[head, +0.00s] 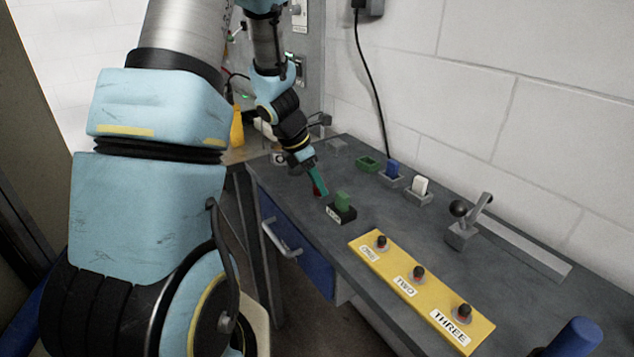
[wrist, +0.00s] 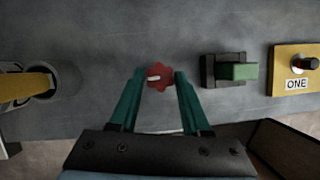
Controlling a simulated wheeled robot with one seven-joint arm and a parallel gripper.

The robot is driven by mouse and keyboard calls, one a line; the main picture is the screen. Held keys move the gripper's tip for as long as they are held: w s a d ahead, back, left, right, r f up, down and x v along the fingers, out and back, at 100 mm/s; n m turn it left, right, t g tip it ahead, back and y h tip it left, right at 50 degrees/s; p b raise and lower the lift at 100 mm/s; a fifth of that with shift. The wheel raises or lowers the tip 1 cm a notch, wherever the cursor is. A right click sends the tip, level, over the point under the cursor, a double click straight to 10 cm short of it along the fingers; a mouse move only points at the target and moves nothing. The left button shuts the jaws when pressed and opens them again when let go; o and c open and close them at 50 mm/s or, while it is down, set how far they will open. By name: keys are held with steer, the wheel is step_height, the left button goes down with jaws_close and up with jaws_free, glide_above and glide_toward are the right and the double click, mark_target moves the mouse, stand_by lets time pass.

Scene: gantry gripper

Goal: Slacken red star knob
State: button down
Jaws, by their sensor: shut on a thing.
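The red star knob (wrist: 160,77) sits on the grey bench top, with a pale mark on its face. In the head view only a small red part of it (head: 317,191) shows beside my fingers. My gripper (wrist: 160,78) has its two green fingers on either side of the knob, shut on it. In the head view my gripper (head: 320,188) reaches down to the bench near its front edge.
A green block in a dark holder (head: 343,205) stands close to the right of the knob. A yellow panel (head: 391,279) with knobs marked ONE, TWO and THREE lies farther right. Coloured blocks in holders (head: 392,170) and a lever (head: 465,225) stand farther back. A blue drawer (head: 311,264) is below.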

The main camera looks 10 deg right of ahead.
steer(key=shift+c, duration=1.9)
jaws_free()
steer(key=v, duration=1)
steer(key=shift+r, duration=0.4)
steer(key=shift+a, duration=0.15)
steer(key=s+a+f+m+y, duration=0.1)
steer(key=s+a+m+y, duration=0.1)
steer(key=s+a+m, duration=0.4)
steer(key=s+a+f+m+y, duration=0.1)
steer(key=s+a+m, duration=0.5)
steer(key=m, duration=1)
steer(key=shift+s+a+y, duration=0.2)
steer(key=shift+s+y, duration=0.25)
steer(key=shift+y, duration=0.15)
